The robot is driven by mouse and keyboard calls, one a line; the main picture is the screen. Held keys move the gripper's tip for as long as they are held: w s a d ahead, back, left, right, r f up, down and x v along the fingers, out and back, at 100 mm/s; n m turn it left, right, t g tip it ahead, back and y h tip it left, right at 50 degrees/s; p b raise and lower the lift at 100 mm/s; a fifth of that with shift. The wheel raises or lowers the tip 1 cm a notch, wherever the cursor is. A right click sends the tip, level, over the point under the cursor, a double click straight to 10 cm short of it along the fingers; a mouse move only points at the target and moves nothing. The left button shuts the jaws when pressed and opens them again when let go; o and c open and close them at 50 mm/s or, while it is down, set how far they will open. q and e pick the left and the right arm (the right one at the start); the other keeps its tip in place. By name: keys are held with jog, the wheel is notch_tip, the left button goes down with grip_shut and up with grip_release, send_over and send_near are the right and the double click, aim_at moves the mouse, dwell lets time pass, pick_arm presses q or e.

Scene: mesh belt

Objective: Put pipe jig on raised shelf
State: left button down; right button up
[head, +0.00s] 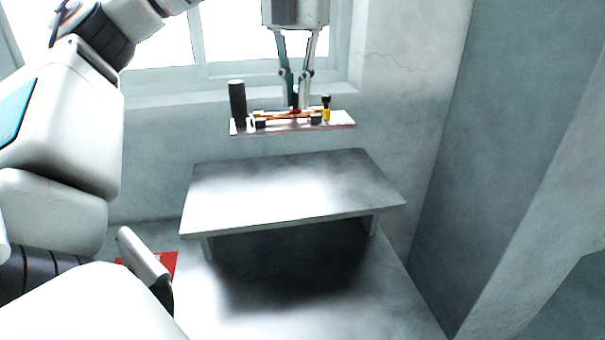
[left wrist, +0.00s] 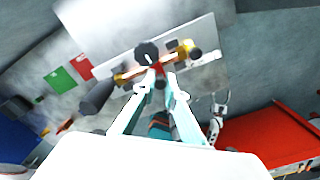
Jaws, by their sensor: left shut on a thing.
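The pipe jig (head: 292,123) is a flat light plate with reddish edges. It carries a dark upright cylinder at its left end, an orange bar, and a yellow piece with a black top at its right. My left gripper (head: 294,106) reaches down from above and is shut on the jig near its middle. The jig hangs roughly level, apart from and above the far part of the raised shelf (head: 285,190), a bare grey board on short legs. In the left wrist view the fingertips (left wrist: 160,78) meet the jig's orange bar (left wrist: 130,76). My right gripper cannot be made out.
The shelf stands on a light worktop (head: 400,305). A window and wall lie behind it, and a grey wall face (head: 500,170) rises at right. A red patch (head: 165,264) shows at the left. The left wrist view has a red box-like thing (left wrist: 275,135).

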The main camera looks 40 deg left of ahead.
aim_at(300, 123)
pick_arm(q)
jog(key=shift+w, duration=0.5)
jog(key=shift+w+f, duration=0.15)
jog(key=shift+w, duration=0.05)
notch_tip(300, 123, down, 20)
jog(key=shift+s+r, duration=0.15)
jog(key=shift+r, duration=0.05)
jog(key=c, duration=2.3)
grip_release()
jog(key=shift+f, duration=0.1)
jog(key=shift+c, duration=0.2)
jog(key=shift+o, duration=1.3)
jog(key=shift+s, duration=0.1)
notch_tip(300, 123, up, 12)
jog(key=shift+r, duration=0.1)
